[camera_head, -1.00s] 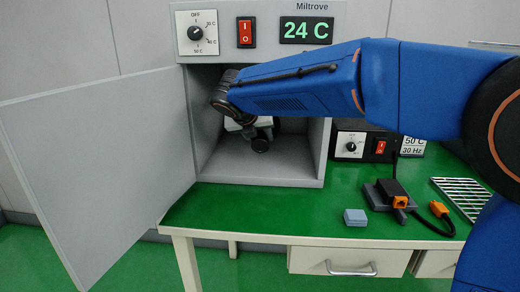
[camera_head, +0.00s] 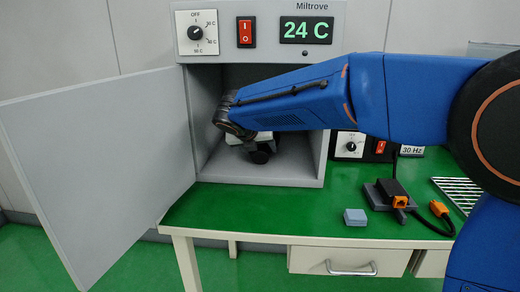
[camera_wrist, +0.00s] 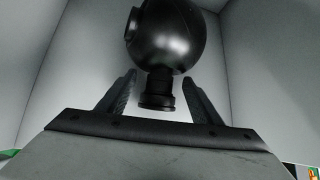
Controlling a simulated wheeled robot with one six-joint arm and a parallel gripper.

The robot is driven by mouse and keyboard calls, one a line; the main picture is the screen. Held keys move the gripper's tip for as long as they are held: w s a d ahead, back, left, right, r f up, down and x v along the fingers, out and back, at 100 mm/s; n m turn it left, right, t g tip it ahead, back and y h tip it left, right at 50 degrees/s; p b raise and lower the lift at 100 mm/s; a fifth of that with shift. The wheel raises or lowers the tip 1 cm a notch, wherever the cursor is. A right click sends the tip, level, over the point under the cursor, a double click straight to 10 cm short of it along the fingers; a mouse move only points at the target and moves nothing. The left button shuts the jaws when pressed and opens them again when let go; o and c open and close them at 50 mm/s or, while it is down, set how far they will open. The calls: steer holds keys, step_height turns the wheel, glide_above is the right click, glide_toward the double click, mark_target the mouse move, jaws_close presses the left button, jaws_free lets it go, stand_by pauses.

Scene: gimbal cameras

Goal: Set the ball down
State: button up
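My gripper (camera_wrist: 158,95) is inside the open heating cabinet (camera_head: 205,120), low over its floor. In the wrist view its two fingers stand apart on either side of a short dark stub, with a visible gap on each side; it looks open. The glossy black ball (camera_wrist: 170,35) lies just beyond the fingertips, its stub pointing back between them. In the head view a dark round part (camera_head: 262,154), seemingly the ball, shows under my wrist close to the cabinet floor. I cannot tell whether it touches the floor. My forearm hides part of the cabinet.
The cabinet door (camera_head: 100,165) stands wide open to the left. On the green bench (camera_head: 270,215) are a blue-grey block (camera_head: 355,216), a black device with an orange connector (camera_head: 393,193), a cable, a wire rack (camera_head: 462,192) and a control box (camera_head: 350,145). The bench front is clear.

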steer(key=shift+r, duration=0.1)
steer(key=v, duration=1.2)
steer(key=shift+s, duration=0.15)
